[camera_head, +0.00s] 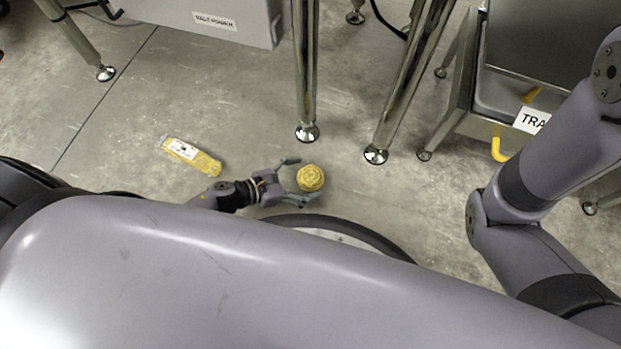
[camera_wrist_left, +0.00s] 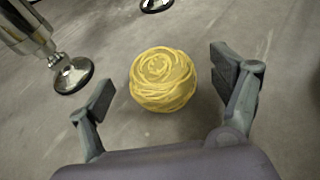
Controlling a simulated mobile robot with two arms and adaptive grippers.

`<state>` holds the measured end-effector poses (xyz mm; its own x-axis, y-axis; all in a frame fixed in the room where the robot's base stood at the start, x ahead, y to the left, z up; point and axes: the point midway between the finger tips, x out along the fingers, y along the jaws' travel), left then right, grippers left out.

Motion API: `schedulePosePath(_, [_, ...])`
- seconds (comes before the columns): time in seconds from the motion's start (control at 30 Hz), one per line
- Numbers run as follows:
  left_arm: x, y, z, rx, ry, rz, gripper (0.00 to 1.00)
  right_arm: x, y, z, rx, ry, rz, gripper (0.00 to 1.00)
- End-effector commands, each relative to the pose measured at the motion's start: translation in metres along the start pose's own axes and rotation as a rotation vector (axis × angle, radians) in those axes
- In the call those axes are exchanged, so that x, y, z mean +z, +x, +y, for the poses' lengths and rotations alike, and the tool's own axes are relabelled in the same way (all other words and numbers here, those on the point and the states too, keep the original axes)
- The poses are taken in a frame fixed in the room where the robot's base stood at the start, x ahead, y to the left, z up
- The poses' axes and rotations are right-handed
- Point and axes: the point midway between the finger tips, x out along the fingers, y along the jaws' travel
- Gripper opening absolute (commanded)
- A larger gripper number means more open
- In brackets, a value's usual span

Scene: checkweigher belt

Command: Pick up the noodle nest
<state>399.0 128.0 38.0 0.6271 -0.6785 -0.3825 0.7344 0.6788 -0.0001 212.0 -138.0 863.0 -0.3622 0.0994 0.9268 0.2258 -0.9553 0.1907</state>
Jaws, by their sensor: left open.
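In the left wrist view the nest (camera_wrist_left: 163,79) lies ahead, between the lines of the two open fingers (camera_wrist_left: 165,87), with a gap on each side. Neither finger appears to touch it. My right arm shows at the right of the head view, but its gripper is out of view.
A yellow pasta packet (camera_head: 192,157) lies on the floor to the left. Steel legs with round feet (camera_head: 307,133) and (camera_head: 376,154) stand beyond the nest. A steel cart (camera_head: 466,120) with a label stands at the right.

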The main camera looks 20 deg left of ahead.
Motion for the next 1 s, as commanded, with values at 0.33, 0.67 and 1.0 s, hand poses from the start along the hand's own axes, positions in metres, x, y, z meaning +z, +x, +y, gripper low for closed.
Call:
schedulePosePath(0.33, [0.0003, 0.0131, 0.0, 0.0, -0.001, 0.001, 0.85, -0.0021, -0.0051, -0.0012, 0.0, 0.0, 0.001, 0.0])
schedulePosePath(0.67, [0.0002, 0.0128, -0.0001, 0.0, -0.001, 0.001, 0.64, -0.0021, -0.0051, -0.0012, 0.0, 0.0, 0.001, 0.0])
schedulePosePath(1.0, [0.0001, 0.0128, -0.0001, 0.0, -0.001, 0.001, 0.42, -0.002, -0.0052, -0.0012, 0.0, 0.0, 0.001, 0.0])
